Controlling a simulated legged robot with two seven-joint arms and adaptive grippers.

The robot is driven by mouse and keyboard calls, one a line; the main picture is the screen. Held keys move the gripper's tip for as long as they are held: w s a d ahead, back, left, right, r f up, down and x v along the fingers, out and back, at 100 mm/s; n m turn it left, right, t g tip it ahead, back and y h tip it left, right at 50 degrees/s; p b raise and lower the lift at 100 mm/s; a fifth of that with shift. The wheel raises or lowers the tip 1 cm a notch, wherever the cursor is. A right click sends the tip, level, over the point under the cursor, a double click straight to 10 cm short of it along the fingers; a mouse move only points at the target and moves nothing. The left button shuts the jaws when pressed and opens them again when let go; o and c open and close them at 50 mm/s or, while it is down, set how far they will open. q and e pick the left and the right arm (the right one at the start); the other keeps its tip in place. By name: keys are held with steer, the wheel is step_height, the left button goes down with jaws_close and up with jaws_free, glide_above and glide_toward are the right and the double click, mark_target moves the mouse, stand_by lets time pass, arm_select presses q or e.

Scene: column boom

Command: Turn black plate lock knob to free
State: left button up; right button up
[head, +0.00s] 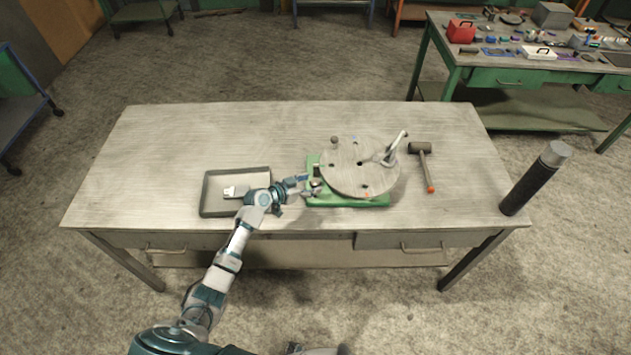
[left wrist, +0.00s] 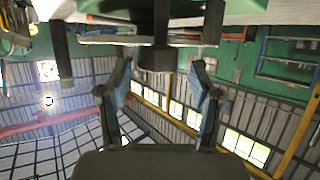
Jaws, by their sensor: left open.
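A round grey plate (head: 352,172) lies on a green base (head: 345,200) on the table, with an angled metal handle (head: 394,150) on its right. A small dark knob (head: 316,183) sits at the base's left side. In the left wrist view, which is upside down, a black knob (left wrist: 156,58) hangs from the top between the fingertips, apparently the lock knob. My left gripper (head: 303,186) is at the left edge of the base. Its fingers (left wrist: 160,90) are open on either side of the knob, with gaps showing. The knob's marking cannot be read. My right gripper is not in view.
A grey tray (head: 208,207) holding a white-and-grey item (head: 236,192) lies under my left arm. A black cylinder (head: 530,185) stands at the table's right end. The table's left part is clear.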

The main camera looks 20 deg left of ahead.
arm_select(q)
steer(key=shift+x, duration=1.45)
steer(key=c, duration=1.1)
steer(key=shift+s+r+n+t+y+p, duration=0.15)
steer(key=shift+r+n+t+y+p, duration=0.25)
steer(key=shift+p, duration=0.75)
steer(key=shift+c, duration=0.2)
steer(key=shift+f+n+y, duration=0.3)
steer(key=shift+n+y, duration=0.1)
steer(key=o, duration=1.1)
steer(key=shift+a, duration=0.1)
steer(key=shift+o, duration=0.2)
